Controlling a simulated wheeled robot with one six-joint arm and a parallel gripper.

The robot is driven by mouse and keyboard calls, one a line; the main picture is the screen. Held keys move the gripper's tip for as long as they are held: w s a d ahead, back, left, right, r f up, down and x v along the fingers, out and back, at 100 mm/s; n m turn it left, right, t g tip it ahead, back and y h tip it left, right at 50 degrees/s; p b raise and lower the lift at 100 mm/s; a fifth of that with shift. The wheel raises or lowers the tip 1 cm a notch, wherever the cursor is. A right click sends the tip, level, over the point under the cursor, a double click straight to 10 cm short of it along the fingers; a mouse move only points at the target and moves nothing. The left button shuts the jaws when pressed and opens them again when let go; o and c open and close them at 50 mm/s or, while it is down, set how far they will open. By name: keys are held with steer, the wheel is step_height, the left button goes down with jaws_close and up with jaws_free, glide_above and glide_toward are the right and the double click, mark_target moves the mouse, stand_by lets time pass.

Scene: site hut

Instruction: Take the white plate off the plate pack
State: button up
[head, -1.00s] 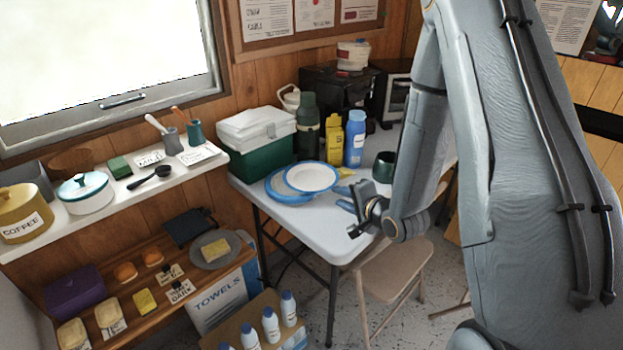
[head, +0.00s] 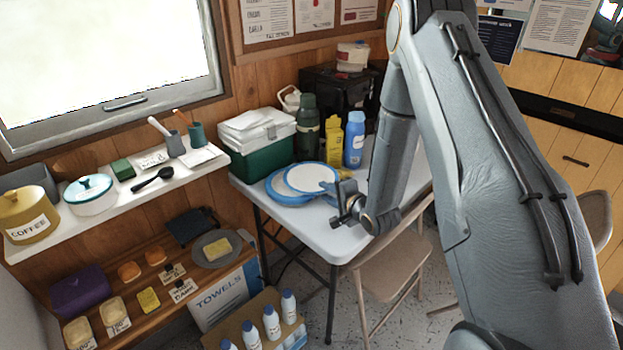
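The white plate (head: 309,177) with a blue rim lies on a blue plate pack (head: 285,196) on the white folding table. The pack shows as a blue disc beneath it, sticking out to the left and front. My gripper (head: 337,203) is just right of the plate's front edge, and one dark finger overlaps the plate's right rim in the picture. I cannot tell whether it touches the plate. The gap between the fingers is not clear from this angle.
A green and white cooler (head: 257,143), a green flask (head: 307,130), a yellow bottle (head: 334,143) and a blue bottle (head: 354,139) stand behind the plate. A folding chair (head: 392,262) is in front of the table (head: 290,224). My arm hides the table's right side.

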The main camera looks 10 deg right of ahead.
jaws_close()
